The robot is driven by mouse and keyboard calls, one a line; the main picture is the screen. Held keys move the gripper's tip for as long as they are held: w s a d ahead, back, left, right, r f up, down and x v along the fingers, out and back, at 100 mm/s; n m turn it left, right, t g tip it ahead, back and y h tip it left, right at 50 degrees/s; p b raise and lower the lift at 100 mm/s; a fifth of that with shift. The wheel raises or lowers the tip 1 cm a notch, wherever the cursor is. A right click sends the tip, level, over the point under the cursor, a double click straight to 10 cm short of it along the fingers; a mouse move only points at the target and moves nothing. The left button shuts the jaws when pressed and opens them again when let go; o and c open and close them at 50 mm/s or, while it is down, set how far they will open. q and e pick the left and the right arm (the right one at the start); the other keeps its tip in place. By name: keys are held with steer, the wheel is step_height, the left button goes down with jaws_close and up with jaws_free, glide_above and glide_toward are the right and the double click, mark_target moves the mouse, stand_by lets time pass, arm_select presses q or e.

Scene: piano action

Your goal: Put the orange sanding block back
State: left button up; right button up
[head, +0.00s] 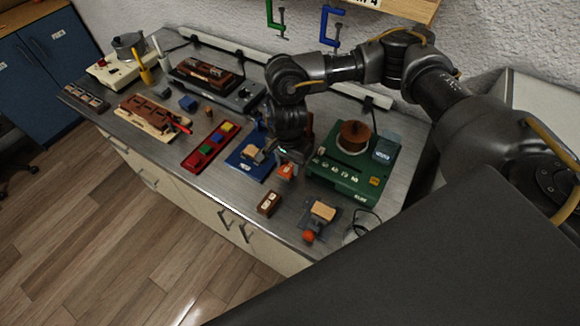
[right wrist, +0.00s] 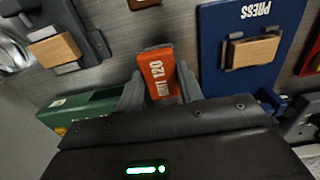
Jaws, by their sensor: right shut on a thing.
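The orange sanding block (head: 286,170), marked "GRIT 120", also shows in the right wrist view (right wrist: 157,72). My right gripper (right wrist: 160,92) is shut on it, with one finger on each side of the block. In the head view my right gripper (head: 287,157) holds the block over the bench between the blue press board (head: 243,165) and the green machine (head: 335,182). I cannot tell how high above the bench the block is. A red tray (head: 192,160) with yellow, blue and green blocks lies to the left. My left gripper is not in view.
A brown box (head: 268,203) and a grey fixture (head: 327,226) with a wooden block stand near the front edge. An orange-red ball (head: 309,237) sits beside the fixture. The bench (head: 232,190) has bare room in front of the blue board.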

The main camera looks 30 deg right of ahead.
mark_target(290, 164)
steer(key=shift+w+d+f, duration=0.1)
steer(key=shift+w+f, duration=0.05)
steer(key=shift+d+f+p, duration=0.2)
steer(key=shift+f+p, duration=0.4)
steer(key=shift+f, duration=0.65)
steer(key=shift+w+f, duration=0.1)
steer(key=shift+f, duration=0.4)
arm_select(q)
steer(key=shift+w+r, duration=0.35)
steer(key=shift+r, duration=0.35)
arm_select(e)
steer(key=shift+f, duration=0.2)
steer(key=o, duration=0.9)
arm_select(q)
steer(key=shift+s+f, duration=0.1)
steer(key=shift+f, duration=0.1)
